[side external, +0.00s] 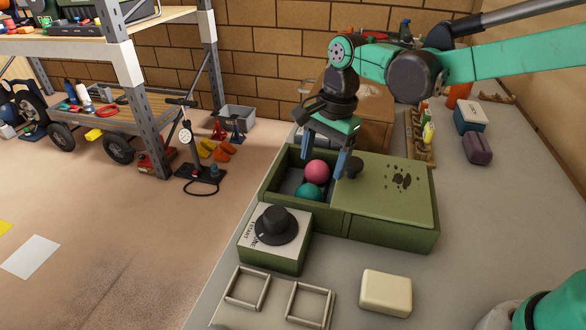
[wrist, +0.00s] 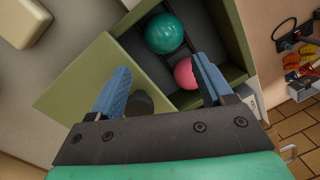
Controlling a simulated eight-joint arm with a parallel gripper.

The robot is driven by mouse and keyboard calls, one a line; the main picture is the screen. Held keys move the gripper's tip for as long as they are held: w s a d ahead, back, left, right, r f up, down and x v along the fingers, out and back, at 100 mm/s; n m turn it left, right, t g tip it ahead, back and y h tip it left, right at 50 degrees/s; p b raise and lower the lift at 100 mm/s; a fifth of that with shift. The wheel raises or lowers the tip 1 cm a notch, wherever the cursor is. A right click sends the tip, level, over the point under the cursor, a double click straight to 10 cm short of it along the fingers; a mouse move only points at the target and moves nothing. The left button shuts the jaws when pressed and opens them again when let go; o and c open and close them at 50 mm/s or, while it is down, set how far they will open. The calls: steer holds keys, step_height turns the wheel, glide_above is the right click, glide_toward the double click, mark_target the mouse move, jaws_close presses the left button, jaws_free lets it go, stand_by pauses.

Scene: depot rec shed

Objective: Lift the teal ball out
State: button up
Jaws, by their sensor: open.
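A green box (side external: 390,231) stands on the grey bench, its lid (side external: 400,185) slid to the right so the left part is open. The teal ball (side external: 309,192) lies inside at the near end; it also shows in the wrist view (wrist: 165,33). A pink ball (side external: 317,171) lies beside it, also in the wrist view (wrist: 185,73), partly behind a finger. My gripper (side external: 323,165) is open and empty, its blue fingers pointing down over the box near the pink ball and the lid's black knob (side external: 353,167). In the wrist view the teal ball is beyond the fingertips (wrist: 162,72).
A dial box (side external: 272,256) with a black knob stands right in front of the opening. A cream block (side external: 386,291) and two square frames (side external: 309,304) lie nearer. A cardboard box (side external: 378,118) stands behind. A wooden rack (side external: 418,150) is to the back right.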

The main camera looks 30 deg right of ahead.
mark_target(310, 186)
steer(key=shift+w+a+f+m+g, duration=0.25)
steer(key=shift+a+f+m, duration=0.1)
steer(key=shift+f+m, duration=0.15)
steer(key=shift+w+a+f+m+g, duration=0.2)
steer(key=shift+a+f+m, duration=0.15)
steer(key=shift+f, duration=0.25)
steer(key=shift+a+f, duration=0.15)
steer(key=shift+f, duration=1.15)
steer(key=shift+a+f, duration=0.1)
steer(key=shift+f, duration=1.2)
steer(key=c, duration=1)
steer(key=shift+r, duration=0.1)
